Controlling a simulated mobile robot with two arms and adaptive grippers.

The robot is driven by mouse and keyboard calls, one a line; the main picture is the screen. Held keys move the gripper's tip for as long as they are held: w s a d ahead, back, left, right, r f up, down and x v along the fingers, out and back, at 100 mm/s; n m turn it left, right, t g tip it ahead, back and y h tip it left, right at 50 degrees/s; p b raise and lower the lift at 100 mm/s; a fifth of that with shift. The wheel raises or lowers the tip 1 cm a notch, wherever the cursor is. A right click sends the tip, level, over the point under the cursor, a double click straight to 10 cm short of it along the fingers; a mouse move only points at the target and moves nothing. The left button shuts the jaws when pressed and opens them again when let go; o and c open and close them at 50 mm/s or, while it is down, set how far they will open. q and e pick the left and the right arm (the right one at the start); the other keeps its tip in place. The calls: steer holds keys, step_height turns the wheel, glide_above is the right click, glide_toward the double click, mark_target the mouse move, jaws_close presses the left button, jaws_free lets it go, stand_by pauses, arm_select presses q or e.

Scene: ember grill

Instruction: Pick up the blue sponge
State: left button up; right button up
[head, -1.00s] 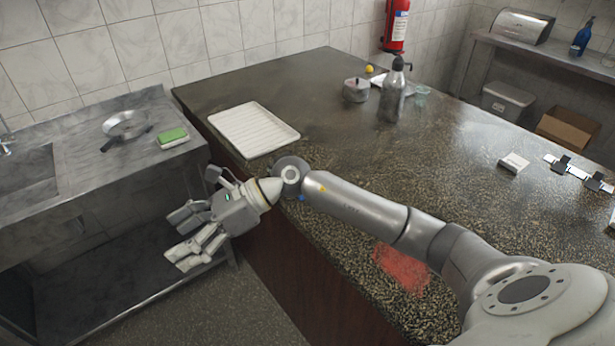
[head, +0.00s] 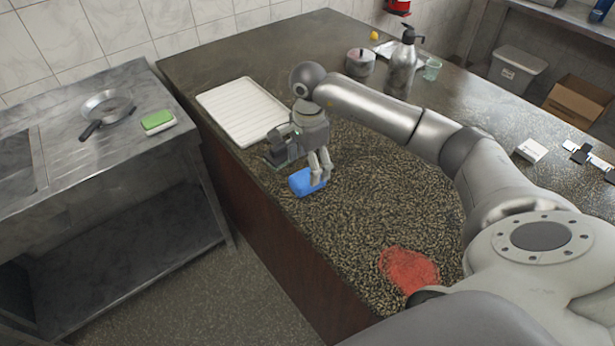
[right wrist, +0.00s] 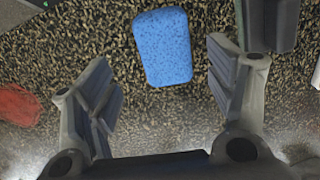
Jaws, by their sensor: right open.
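The blue sponge (head: 304,182) lies on the dark speckled counter near its left edge, in front of the white ribbed tray. In the head view my right gripper (head: 318,176) points down right at it and hides part of it. In the right wrist view the sponge (right wrist: 164,46) lies flat, ahead of and between the spread fingers of my right gripper (right wrist: 165,85). These fingers are open and empty, and show no contact with the sponge there. My left gripper is not in view.
The white tray (head: 243,111) lies behind the sponge. A dark object (head: 279,150) stands close to the gripper. A red patch (head: 408,268) is on the counter nearer me. A pot (head: 360,62) and a metal bottle (head: 401,66) stand farther back. A green sponge (head: 157,121) lies on the steel sink unit.

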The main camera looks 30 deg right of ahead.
mark_target(308, 175)
steer(key=f+p, duration=0.2)
steer(key=f, duration=0.1)
steer(key=f+p, duration=0.1)
steer(key=shift+w+f, duration=0.25)
steer(key=shift+f, duration=0.45)
steer(key=shift+d+f, duration=0.1)
steer(key=shift+c, duration=0.4)
steer(key=c, duration=0.5)
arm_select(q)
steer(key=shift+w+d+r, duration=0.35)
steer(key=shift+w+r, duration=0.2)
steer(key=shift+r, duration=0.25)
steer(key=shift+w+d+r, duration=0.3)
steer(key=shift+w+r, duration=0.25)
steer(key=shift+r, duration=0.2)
arm_select(e)
steer(key=c, duration=0.4)
